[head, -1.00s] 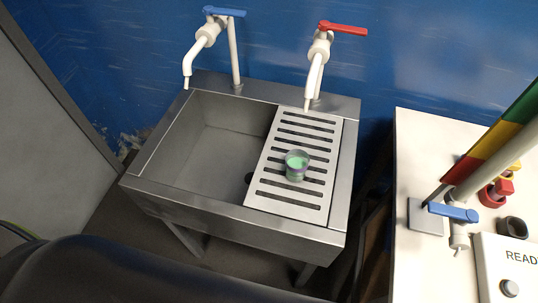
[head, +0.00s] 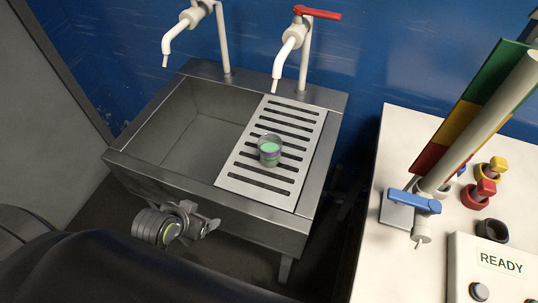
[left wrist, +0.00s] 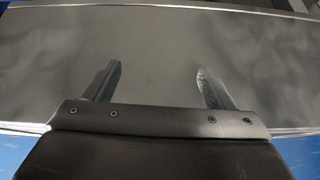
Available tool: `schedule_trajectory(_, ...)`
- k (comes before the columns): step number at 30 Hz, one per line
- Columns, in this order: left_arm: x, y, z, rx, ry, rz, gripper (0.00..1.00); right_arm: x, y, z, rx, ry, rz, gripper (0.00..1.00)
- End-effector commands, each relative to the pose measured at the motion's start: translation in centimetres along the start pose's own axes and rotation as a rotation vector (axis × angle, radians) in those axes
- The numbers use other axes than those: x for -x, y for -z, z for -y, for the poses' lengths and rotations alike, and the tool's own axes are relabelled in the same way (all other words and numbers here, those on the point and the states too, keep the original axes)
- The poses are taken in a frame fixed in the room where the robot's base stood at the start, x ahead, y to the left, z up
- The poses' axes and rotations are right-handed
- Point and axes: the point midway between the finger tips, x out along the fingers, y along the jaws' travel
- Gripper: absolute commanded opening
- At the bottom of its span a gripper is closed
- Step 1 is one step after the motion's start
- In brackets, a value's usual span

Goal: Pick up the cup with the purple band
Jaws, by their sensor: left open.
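The cup with the purple band (head: 269,150) stands upright on the slotted drainboard (head: 232,182) at the right of the sink. It holds green liquid, and the band shows as a purplish ring around it. My left gripper (head: 208,228) is in front of the sink's front wall, lower and to the left of the cup, well apart from it. In the left wrist view the two fingers (left wrist: 157,85) are spread with nothing between them, facing a grey metal surface. The cup is not in the left wrist view. My right gripper is not in view.
The sink basin (head: 170,150) is empty left of the drainboard. A white table (head: 375,245) at the right bears a blue-handled valve (head: 413,201), a coloured column and a READY box (head: 490,262).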

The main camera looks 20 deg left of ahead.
Motion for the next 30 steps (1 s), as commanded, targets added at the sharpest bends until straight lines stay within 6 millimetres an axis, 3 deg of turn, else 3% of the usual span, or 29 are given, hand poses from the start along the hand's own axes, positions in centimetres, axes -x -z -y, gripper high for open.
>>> schedule_trajectory(7,6.2,2.5,-1.5,-0.058,-0.026,-0.07,0.77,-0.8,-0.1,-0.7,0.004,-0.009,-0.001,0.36)
schedule_trajectory(12,7.0,9.2,-3.9,-0.15,-0.167,-0.338,0.77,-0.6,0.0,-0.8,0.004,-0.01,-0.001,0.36)
schedule_trajectory(15,8.0,12.0,-5.0,-0.181,-0.226,-0.464,0.77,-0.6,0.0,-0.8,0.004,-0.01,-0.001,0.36)
schedule_trajectory(19,9.2,14.4,-5.8,-0.203,-0.273,-0.575,0.77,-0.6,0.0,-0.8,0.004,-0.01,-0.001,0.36)
schedule_trajectory(24,9.2,15.8,-6.4,-0.205,-0.293,-0.623,0.77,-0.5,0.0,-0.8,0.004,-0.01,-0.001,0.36)
schedule_trajectory(30,6.5,17.8,-7.5,-0.2,-0.295,-0.623,0.77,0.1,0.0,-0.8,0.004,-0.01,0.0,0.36)
